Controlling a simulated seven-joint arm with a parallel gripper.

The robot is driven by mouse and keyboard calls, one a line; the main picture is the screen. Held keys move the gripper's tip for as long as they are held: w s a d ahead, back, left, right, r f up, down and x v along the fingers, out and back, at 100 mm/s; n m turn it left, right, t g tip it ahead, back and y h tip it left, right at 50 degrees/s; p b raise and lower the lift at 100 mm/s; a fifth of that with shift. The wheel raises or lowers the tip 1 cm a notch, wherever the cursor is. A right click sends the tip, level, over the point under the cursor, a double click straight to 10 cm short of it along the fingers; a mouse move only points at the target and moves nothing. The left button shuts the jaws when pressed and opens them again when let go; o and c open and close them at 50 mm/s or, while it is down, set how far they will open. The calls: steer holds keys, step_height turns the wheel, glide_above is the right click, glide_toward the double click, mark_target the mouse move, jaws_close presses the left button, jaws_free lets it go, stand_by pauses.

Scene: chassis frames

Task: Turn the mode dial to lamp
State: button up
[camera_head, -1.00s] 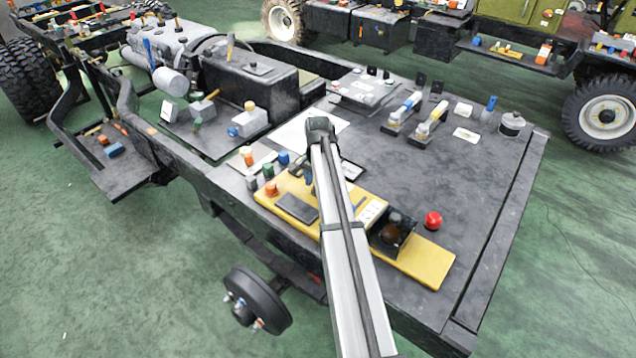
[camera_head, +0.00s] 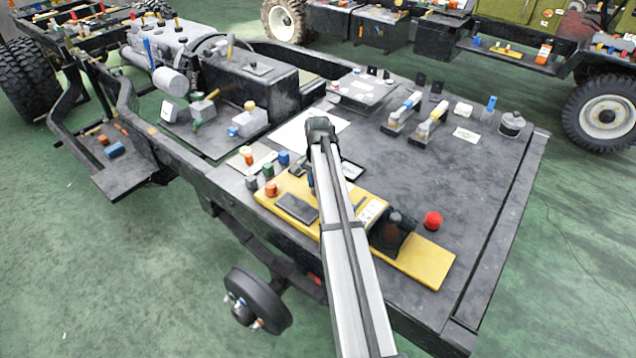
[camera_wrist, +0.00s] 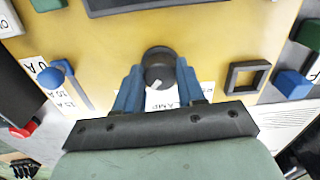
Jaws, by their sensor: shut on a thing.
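The mode dial (camera_wrist: 158,62) is a dark round knob on the yellow panel (camera_wrist: 110,45), at the middle of the wrist view. A white mark shows on its near side, and a partly covered label reading "LAMP" (camera_wrist: 163,104) lies just below it. My gripper (camera_wrist: 158,78) has its two blue fingers on either side of the dial, shut on it. In the head view my arm hides the dial, and the yellow panel (camera_head: 425,264) runs along the front of the dark deck.
A blue slider (camera_wrist: 59,72) with amp labels is left of my fingers; a dark square frame (camera_wrist: 247,77) and a blue block (camera_wrist: 292,84) are to the right. In the head view, a red button (camera_head: 432,221) and a black box (camera_head: 391,232) stand right of my arm.

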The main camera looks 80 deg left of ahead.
steer(key=n, duration=0.4)
steer(key=shift+n, duration=0.3)
steer(key=shift+w+n, duration=0.1)
steer(key=shift+n, duration=1.5)
steer(key=o, duration=1)
steer(key=shift+o, duration=0.2)
steer(key=shift+r, duration=0.1)
step_height(320, 180, up, 14)
